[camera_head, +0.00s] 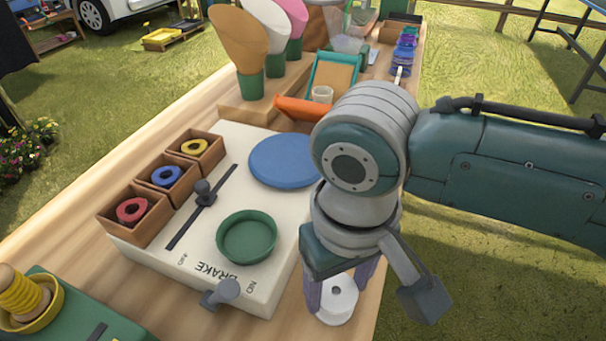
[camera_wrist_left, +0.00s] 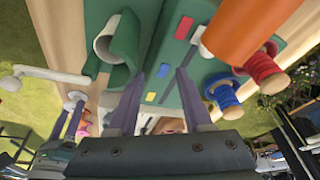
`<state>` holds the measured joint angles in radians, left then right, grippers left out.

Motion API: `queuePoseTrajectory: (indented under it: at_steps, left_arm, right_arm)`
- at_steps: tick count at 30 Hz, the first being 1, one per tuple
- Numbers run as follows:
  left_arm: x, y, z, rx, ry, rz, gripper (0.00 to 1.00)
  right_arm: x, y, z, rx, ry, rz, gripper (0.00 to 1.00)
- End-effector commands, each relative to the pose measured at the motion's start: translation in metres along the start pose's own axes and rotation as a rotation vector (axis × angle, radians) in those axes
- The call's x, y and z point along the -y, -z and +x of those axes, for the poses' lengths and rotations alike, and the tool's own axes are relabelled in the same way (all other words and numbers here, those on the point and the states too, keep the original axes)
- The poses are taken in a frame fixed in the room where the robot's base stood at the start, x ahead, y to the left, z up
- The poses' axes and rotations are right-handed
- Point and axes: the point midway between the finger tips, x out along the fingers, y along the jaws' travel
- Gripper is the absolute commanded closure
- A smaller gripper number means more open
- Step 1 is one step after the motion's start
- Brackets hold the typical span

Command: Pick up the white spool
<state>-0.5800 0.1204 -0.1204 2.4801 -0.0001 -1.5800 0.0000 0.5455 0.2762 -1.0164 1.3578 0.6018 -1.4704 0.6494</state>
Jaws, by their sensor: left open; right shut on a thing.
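The white spool (camera_head: 337,303) stands near the front right edge of the wooden table, just right of the white brake board (camera_head: 268,285). My right gripper (camera_head: 338,287) points down over it, with its purple fingers shut on the spool from both sides; the arm hides part of it. In the left wrist view, my right gripper (camera_wrist_left: 70,122) shows at the left. My left gripper (camera_wrist_left: 158,90) is open and empty there, its fingers over a green device (camera_wrist_left: 170,60). It is not in the head view.
The board holds wooden boxes with red (camera_head: 132,210), blue (camera_head: 167,176) and yellow (camera_head: 194,147) rings, a green dish (camera_head: 247,236) and a blue disc (camera_head: 284,161). Thread cones (camera_head: 240,50) stand behind. A yellow spool (camera_head: 22,293) is at the lower left.

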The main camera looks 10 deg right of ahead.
Motion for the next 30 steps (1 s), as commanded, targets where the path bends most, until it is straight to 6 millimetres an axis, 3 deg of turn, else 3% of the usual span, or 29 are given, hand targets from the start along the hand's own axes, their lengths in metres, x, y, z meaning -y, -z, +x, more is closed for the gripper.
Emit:
queuePoseTrajectory:
  at_steps: [1, 9, 20, 26, 30]
  left_arm:
    - [0.0, 0.0, 0.0, 0.0, -0.001, -0.001, 0.5]
    - [-0.001, 0.0, 0.0, 0.0, -0.002, -0.002, 0.5]
    - [0.0, 0.001, -0.003, 0.0, -0.001, -0.002, 0.5]
    - [0.0, 0.005, -0.015, 0.0, -0.001, -0.002, 0.5]
    - [0.001, 0.009, -0.028, 0.0, -0.001, -0.002, 0.5]
  right_arm:
    - [0.0, 0.0, 0.0, 0.0, 0.0, 0.0, 0.58]
    - [0.0, 0.0, 0.0, 0.0, 0.0, 0.0, 0.89]
    - [0.0, 0.0, -0.007, -0.001, 0.001, 0.0, 0.9]
    - [0.001, 0.001, -0.041, -0.004, 0.003, 0.0, 0.9]
    - [0.0, 0.002, -0.086, -0.007, 0.002, 0.0, 0.9]
